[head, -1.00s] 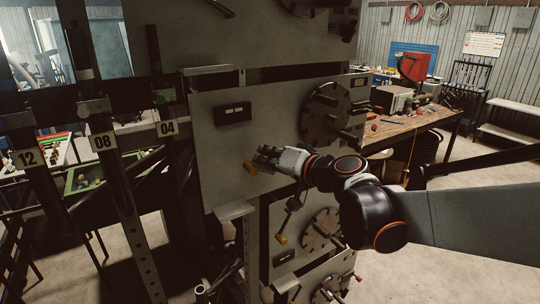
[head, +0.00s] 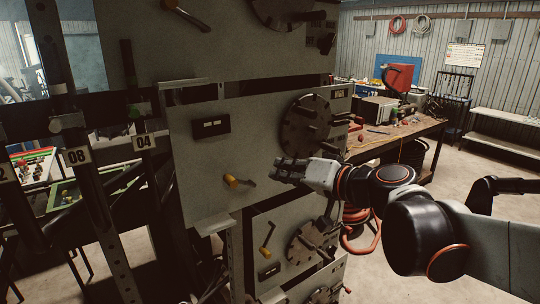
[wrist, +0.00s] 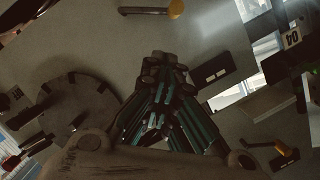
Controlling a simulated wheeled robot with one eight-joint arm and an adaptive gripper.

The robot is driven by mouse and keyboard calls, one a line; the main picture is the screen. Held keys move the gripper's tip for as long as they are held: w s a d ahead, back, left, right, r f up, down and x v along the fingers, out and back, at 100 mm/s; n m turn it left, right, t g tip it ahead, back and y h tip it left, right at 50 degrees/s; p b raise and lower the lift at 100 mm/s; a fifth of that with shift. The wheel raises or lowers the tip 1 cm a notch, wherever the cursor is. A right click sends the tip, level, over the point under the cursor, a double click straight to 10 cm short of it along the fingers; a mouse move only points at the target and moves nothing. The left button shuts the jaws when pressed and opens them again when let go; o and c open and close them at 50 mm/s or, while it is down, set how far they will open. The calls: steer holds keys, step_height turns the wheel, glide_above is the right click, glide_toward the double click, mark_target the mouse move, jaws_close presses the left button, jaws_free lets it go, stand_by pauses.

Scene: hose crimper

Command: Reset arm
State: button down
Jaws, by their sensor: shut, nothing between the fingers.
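My gripper (head: 279,170) is shut and empty in front of the grey middle panel (head: 188,174) of the crimper. In the head view it is to the right of a yellow-knobbed lever (head: 232,181) and below a round dark dial (head: 305,125), apart from the lever. In the wrist view my gripper (wrist: 165,66) points at the panel face. The yellow-knobbed lever (wrist: 174,9) is at the top, the dial (wrist: 72,112) at the left and a dark label plate (wrist: 216,75) at the right.
A lower panel carries another yellow-knobbed lever (head: 265,253) and dial (head: 312,240). Posts with number tags such as 08 (head: 77,156) and 04 (head: 145,142) stand at the left. A cluttered workbench (head: 398,134) is behind at the right. Open floor (head: 492,177) lies right.

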steer(key=s+d+f+g+h+b, duration=0.1)
steer(key=s+d+f+h+b, duration=0.2)
steer(key=f, duration=1.1)
steer(key=s+d+f+g+h+b, duration=0.1)
steer(key=s+d+f+h+b, duration=0.3)
steer(key=s+d+f+b, duration=0.4)
steer(key=s+d+f+g+h+b, duration=0.2)
steer(key=s+d+f+b, duration=0.3)
steer(key=s+f+b, duration=0.5)
step_height(320, 180, down, 11)
steer(key=h+b, duration=0.1)
steer(key=b, duration=0.4)
steer(key=shift+d+f+h, duration=0.2)
steer(key=shift+d+h, duration=0.15)
steer(key=shift+h, duration=0.05)
